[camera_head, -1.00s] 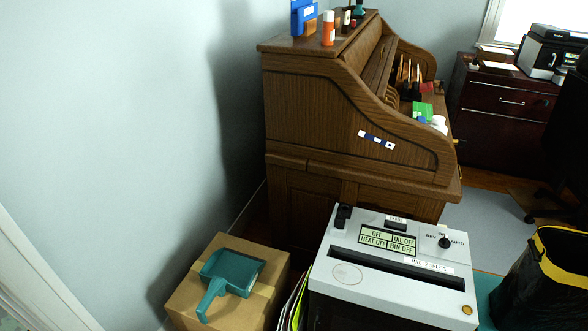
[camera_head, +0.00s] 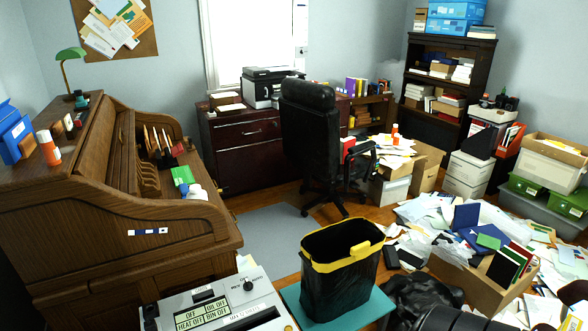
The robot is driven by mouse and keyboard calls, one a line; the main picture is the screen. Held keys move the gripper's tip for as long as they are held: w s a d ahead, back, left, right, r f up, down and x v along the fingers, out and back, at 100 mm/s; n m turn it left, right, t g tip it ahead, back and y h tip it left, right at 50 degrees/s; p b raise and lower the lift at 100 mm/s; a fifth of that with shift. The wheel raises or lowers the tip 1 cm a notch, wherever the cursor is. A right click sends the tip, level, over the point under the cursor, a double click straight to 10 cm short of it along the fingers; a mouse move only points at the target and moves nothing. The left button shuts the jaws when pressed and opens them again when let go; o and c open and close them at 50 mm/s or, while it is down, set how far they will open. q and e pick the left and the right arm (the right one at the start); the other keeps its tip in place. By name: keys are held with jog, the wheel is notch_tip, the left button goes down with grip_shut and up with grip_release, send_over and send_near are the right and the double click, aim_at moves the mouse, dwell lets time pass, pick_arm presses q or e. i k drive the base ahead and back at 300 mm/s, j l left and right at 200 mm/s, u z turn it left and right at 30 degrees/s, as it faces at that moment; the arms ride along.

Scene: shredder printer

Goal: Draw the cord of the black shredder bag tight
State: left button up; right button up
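The black bag (camera_head: 325,290) stands upright and open-topped on a teal mat (camera_head: 377,308) at the lower middle of the head view. I cannot tell whether a rigid bin is inside the bag. The grey-topped shredder (camera_head: 190,293) stands to its left, with a label panel and a knob. Neither of my grippers is in view. A dark rounded shape at the bottom edge may be part of my arm.
A crumpled black bag (camera_head: 410,298) lies right of the mat. A box of folders (camera_head: 470,280) and scattered papers crowd the right floor. The roll-top desk (camera_head: 90,235) is at left, an office chair (camera_head: 310,135) behind. A grey mat (camera_head: 275,233) lies clear between.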

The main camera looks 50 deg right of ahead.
aim_at(358, 251)
jog(key=z, duration=2)
